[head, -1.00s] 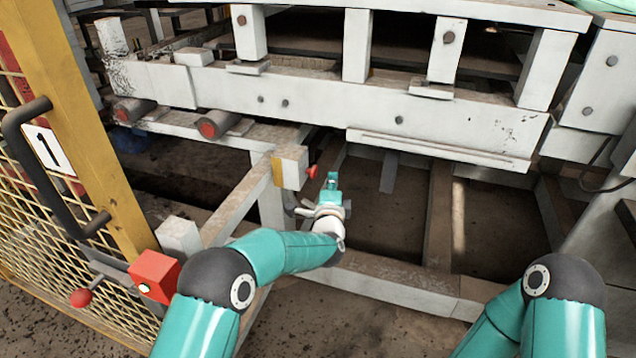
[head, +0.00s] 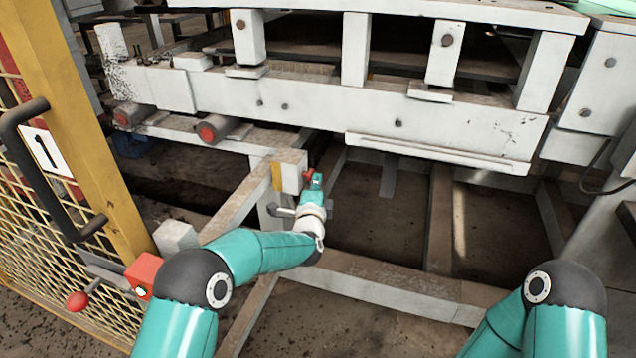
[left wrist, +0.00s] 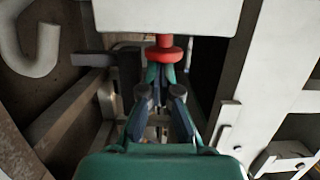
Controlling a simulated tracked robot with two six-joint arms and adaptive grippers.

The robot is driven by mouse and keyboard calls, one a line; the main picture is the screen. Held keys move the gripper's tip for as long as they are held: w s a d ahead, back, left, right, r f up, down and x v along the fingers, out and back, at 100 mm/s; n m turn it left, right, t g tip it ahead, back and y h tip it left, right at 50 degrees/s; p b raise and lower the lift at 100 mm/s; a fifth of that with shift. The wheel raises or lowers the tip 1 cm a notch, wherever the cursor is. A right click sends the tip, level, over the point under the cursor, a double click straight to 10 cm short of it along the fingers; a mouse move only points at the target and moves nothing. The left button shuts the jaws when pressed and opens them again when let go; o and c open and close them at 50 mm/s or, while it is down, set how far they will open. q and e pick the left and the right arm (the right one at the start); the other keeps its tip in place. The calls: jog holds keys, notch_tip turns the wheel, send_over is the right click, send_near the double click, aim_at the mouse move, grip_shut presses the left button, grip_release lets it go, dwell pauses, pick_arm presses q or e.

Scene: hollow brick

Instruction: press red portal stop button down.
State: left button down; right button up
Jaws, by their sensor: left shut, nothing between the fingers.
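The red stop button (head: 308,174) sticks out from the right side of a white and yellow box (head: 290,172) on the portal frame. In the left wrist view the button (left wrist: 165,53) is a red disc on a short stem below a white block. My left gripper (head: 317,181) is shut and empty, with its fingertips right at the button and partly covering it in the head view. In the left wrist view the fingertips (left wrist: 162,75) meet the disc's edge; I cannot tell whether they touch it. My right gripper is out of view.
A white beam (head: 330,110) runs above the box, and lower frame bars (head: 385,290) surround my left arm. At left stand a yellow post (head: 85,130) with mesh, a red box (head: 143,270) and a red knob (head: 78,301).

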pick_arm(q)
jog(key=shift+w+a+r+y, duration=0.2)
jog(key=shift+a+r+y, duration=0.1)
jog(key=shift+a, duration=0.35)
jog(key=s+d+p, duration=0.3)
jog(key=s+d, duration=0.1)
jog(key=s, duration=0.7)
jog(key=shift+s+d+f, duration=0.2)
jog(key=shift+s+f, duration=0.1)
jog(key=shift+f, duration=0.05)
jog(key=shift+a, duration=0.1)
